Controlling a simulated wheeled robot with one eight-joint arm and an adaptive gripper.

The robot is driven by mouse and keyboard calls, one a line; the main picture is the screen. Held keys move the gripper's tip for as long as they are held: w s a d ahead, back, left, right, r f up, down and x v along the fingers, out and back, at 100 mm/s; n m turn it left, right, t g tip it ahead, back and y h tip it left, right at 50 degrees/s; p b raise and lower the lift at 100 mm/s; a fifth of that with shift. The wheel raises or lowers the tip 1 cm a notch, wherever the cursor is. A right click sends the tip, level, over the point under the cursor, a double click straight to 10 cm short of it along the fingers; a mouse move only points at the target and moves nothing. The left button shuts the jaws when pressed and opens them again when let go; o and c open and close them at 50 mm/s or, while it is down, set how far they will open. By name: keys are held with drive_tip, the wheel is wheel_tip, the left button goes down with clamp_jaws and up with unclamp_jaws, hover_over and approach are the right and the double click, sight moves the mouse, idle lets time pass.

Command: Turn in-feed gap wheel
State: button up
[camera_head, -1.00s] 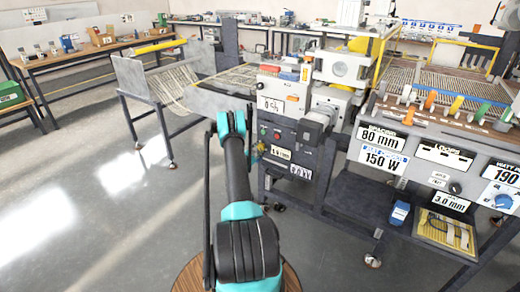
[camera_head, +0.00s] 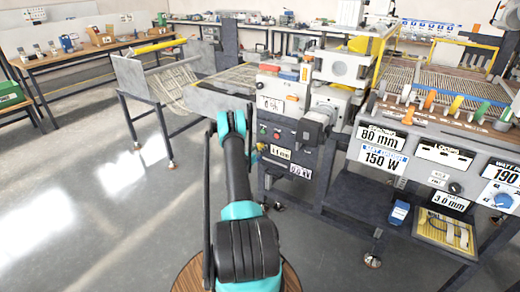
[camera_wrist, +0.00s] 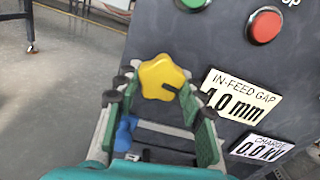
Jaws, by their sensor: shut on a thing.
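The in-feed gap wheel is a yellow star-shaped knob (camera_wrist: 161,76) with a dark mark on its right side, at the front panel of the machine. My gripper (camera_wrist: 158,88) is around it in the wrist view, with one green-and-grey finger on each side, shut on the wheel. The in-feed gap label (camera_wrist: 240,97) right of the wheel shows what looks like 1.0 mm, its first digit hard to read. In the head view my dark arm reaches to the panel's left side, and the wheel is mostly hidden behind the gripper.
A green button (camera_wrist: 193,3) and a red button (camera_wrist: 265,25) sit above the label. A charge label (camera_wrist: 262,148) reading 0.0 kV is below it. The machine (camera_head: 290,130) has an in-feed table (camera_head: 222,98) at its left. Open floor lies left of my arm.

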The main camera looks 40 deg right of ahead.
sight(263, 131)
drive_tip(key=n, duration=0.4)
drive_tip(key=shift+s+n, duration=0.1)
drive_tip(key=shift+n, duration=2.4)
drive_tip(key=o, duration=1.2)
drive_tip(key=shift+c, duration=0.2)
drive_tip(key=shift+r, duration=0.15)
wheel_tip(263, 131, up, 10)
drive_tip(key=shift+f, duration=0.1)
